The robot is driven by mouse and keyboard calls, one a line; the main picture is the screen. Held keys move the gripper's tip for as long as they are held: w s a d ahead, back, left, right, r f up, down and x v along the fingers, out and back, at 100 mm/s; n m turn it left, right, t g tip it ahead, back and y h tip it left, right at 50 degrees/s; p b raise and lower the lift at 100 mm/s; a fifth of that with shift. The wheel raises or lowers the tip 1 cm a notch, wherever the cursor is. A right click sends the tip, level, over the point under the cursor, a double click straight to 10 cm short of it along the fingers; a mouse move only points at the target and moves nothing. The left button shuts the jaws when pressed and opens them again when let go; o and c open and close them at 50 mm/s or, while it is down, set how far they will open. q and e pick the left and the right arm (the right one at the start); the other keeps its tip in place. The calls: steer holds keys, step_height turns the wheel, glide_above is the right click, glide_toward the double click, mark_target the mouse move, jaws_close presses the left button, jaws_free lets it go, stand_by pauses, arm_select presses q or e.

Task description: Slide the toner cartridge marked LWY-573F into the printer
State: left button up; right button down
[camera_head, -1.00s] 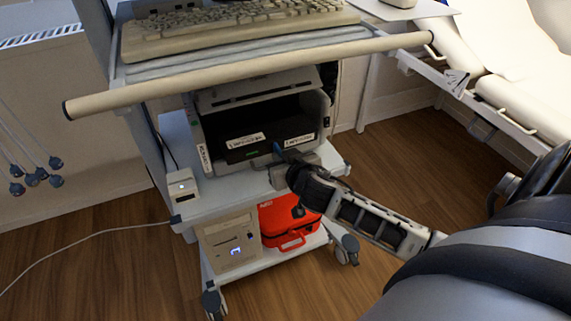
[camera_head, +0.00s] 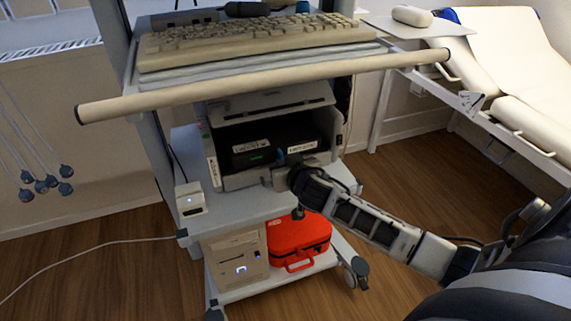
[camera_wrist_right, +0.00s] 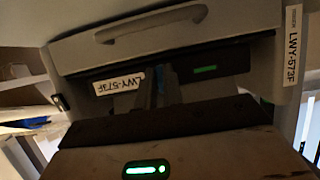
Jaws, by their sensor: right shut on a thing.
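The printer (camera_head: 240,182) stands on the middle shelf of a cart with its front open. A black toner cartridge (camera_head: 274,151) sits in the opening, with pale labels and a small green mark on its front. In the right wrist view the cartridge (camera_wrist_right: 185,93) carries a label reading LWY-573F, and the printer's side strip (camera_wrist_right: 293,45) reads the same. My right gripper (camera_head: 283,160) is shut on the middle of the cartridge's front. The fingers partly cover that front. The cartridge's rear is hidden inside the printer. My left gripper is out of view.
A long handle bar (camera_head: 270,83) and a keyboard shelf (camera_head: 210,63) overhang the printer. A small white box (camera_head: 190,199) stands left of it. A red case (camera_head: 297,239) and a beige box (camera_head: 237,257) are on the lower shelf. Open floor lies right of the cart.

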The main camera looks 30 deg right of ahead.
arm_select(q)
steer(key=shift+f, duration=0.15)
arm_select(e)
steer(key=shift+r, duration=0.1)
